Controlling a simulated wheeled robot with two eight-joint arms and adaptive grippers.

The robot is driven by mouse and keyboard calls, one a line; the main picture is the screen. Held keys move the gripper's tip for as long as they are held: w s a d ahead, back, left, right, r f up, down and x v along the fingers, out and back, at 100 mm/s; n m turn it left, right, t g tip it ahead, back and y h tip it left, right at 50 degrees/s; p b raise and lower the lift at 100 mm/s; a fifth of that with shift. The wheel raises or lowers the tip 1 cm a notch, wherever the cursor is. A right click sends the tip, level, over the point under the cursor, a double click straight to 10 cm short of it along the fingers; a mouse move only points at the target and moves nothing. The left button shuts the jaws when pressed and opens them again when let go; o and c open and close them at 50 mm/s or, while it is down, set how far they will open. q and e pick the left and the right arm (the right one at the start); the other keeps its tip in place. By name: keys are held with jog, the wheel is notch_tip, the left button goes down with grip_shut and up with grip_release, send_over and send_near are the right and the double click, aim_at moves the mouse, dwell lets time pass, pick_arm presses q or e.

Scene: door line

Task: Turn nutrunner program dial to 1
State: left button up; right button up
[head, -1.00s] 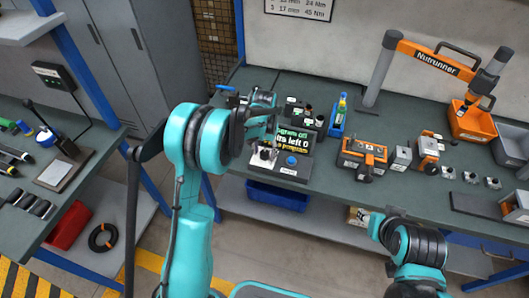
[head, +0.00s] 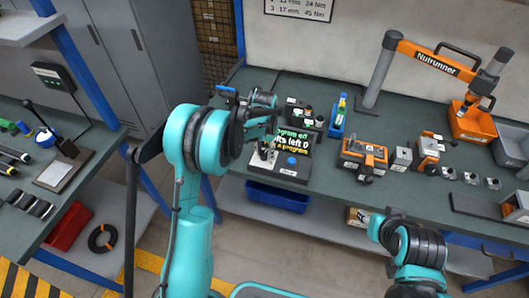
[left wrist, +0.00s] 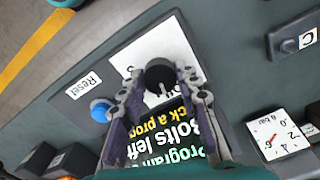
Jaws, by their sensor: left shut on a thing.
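The nutrunner control box (head: 283,176) sits on the bench, with a screen (head: 297,140) reading partly "Program off", "Bolts left 0". The black program dial (left wrist: 160,74) shows in the left wrist view on a white plate. My left gripper (head: 264,152) is over the box's left part; in the left wrist view its fingers (left wrist: 161,82) are shut on the dial from both sides. They hide the dial's marks, so I cannot read its setting. A blue button (head: 291,160) is right of the dial, labelled "Reset" (left wrist: 83,86). My right gripper (head: 393,213) is only partly visible, low in front of the bench.
A blue bottle holder (head: 338,122) and an orange tool (head: 362,156) stand right of the box. The orange Nutrunner arm (head: 437,62) reaches over an orange bin (head: 472,124). A pressure gauge (left wrist: 277,135) shows in the left wrist view.

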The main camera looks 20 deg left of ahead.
aim_at(265, 153)
pick_arm(q)
jog(key=m, duration=0.5)
jog(key=shift+m, duration=0.3)
dwell(0.4)
jog(key=o, duration=1.2)
jog(key=shift+c, duration=0.2)
jog(key=shift+r, duration=0.15)
notch_tip(265, 153, up, 12)
